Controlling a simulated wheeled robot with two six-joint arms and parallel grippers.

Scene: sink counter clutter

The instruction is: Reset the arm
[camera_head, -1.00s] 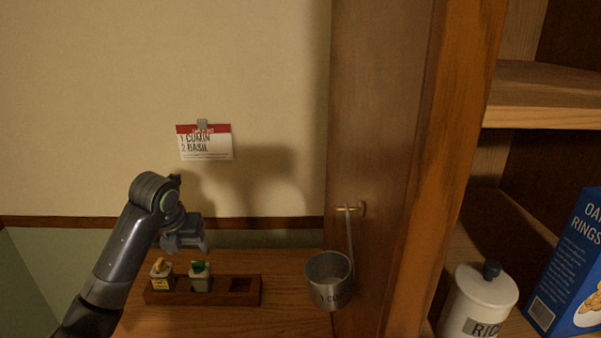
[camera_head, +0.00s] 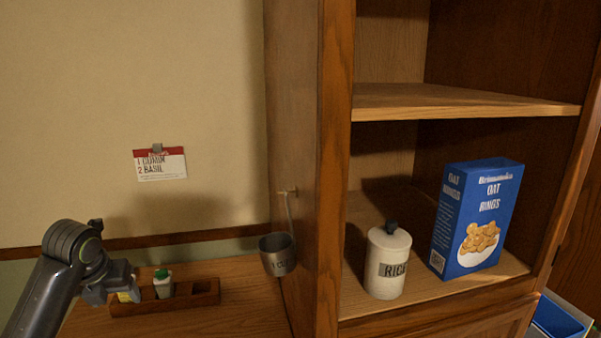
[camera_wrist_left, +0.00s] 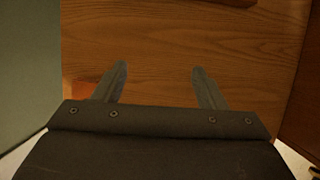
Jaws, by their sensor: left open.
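My left gripper (camera_head: 115,288) comes in from the left in the head view, at the left end of the wooden spice rack (camera_head: 207,297). In the left wrist view its two fingers (camera_wrist_left: 160,78) are spread apart, with nothing between them but the wood counter behind. A jar with a green cap (camera_head: 163,283) stands upright in the rack, to the right of the gripper. The other jar is mostly hidden behind the gripper; only a yellowish bit shows. The right-hand slot of the rack is empty. My right gripper is not in view.
A metal cup (camera_head: 277,256) hangs on the cabinet's side panel, right of the rack. A white rice canister (camera_head: 387,264) and a blue oat rings box (camera_head: 477,218) stand in the cabinet. A card (camera_head: 160,165) hangs on the wall. The counter (camera_head: 245,312) right of the rack is clear.

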